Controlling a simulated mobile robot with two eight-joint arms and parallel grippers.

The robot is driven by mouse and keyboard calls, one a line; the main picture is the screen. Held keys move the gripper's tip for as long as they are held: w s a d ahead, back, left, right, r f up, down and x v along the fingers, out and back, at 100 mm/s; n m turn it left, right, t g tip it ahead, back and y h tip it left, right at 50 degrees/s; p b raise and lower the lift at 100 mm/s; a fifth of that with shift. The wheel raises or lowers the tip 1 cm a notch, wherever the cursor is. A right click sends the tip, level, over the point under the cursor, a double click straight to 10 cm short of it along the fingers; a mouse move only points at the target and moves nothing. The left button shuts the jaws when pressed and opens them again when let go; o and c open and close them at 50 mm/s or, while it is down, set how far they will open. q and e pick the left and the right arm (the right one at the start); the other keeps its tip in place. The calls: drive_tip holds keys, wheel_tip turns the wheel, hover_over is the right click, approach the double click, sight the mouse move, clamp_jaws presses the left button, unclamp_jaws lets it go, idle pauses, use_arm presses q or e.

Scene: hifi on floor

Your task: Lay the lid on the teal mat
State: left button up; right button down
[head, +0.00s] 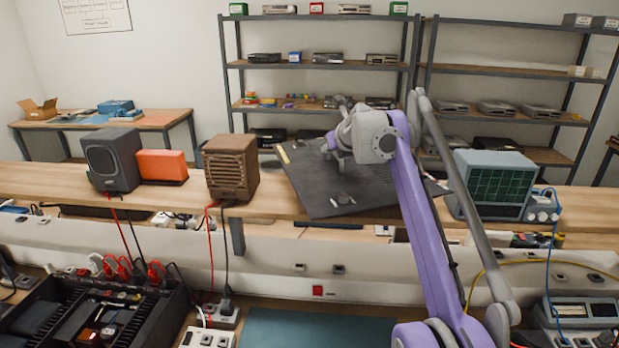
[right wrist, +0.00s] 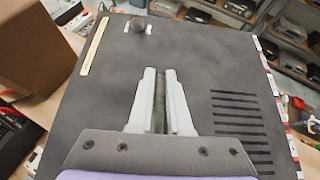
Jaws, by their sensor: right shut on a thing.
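The lid (head: 307,183) is a large dark grey flat panel over the wooden bench, turned at an angle, its near corner reaching past the bench's front edge. My right gripper (head: 338,165) is above its middle, shut on it; the fingers hide the gripped part. In the right wrist view the fingers (right wrist: 161,80) are close together over the lid (right wrist: 105,90), with vent slots at right and a small round knob at the top. I cannot tell whether the lid touches the bench. The teal mat (head: 315,332) lies at the bottom centre, partly cut off. My left gripper is out of view.
A brown slatted box (head: 230,168) stands just left of the lid, with an orange box (head: 161,166) and a dark speaker (head: 110,163) beyond. An oscilloscope (head: 494,184) stands at right. An open black amplifier (head: 95,315) with cables lies left of the mat.

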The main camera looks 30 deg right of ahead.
sight(330, 173)
wheel_tip(330, 173, down, 3)
drive_tip(key=shift+s+r+b, duration=0.1)
drive_tip(key=shift+b, duration=0.2)
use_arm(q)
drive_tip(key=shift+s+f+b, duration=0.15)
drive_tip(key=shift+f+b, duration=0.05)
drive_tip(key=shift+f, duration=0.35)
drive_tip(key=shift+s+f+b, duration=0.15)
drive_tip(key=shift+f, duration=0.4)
use_arm(e)
drive_tip(key=shift+f, duration=2.3)
drive_tip(key=c, duration=1.2)
unclamp_jaws()
drive_tip(key=shift+w+f, duration=0.15)
drive_tip(key=shift+w, duration=0.05)
drive_tip(key=shift+c, duration=0.2)
drive_tip(key=o, duration=0.4)
drive_tip(key=shift+s, duration=0.1)
